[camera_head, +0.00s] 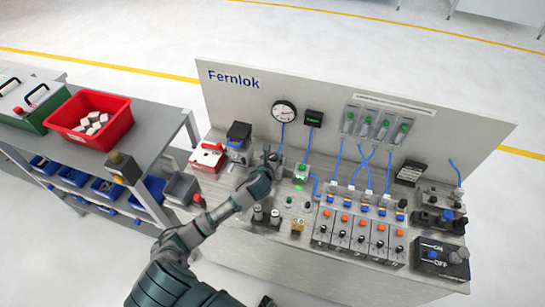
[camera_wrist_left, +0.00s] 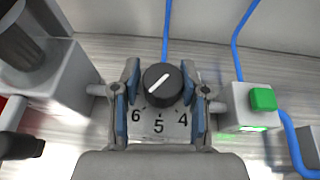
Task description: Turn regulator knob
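The regulator knob (camera_wrist_left: 162,83) is black and round with a white pointer line, above a dial plate with the numbers 6, 5 and 4. The line slants from upper right to lower left. My left gripper (camera_wrist_left: 161,100) straddles the knob, with blue-padded fingers apart on its left and right sides. In the head view my left gripper (camera_head: 267,165) is at the panel below the round gauge (camera_head: 284,111) and largely covers the regulator.
A green button block (camera_wrist_left: 262,99) stands close right of the gripper, with blue tubes beside it. A grey block with a dark cylinder (camera_wrist_left: 27,52) is close left. A red box (camera_head: 207,157) and several valve units (camera_head: 361,233) share the bench.

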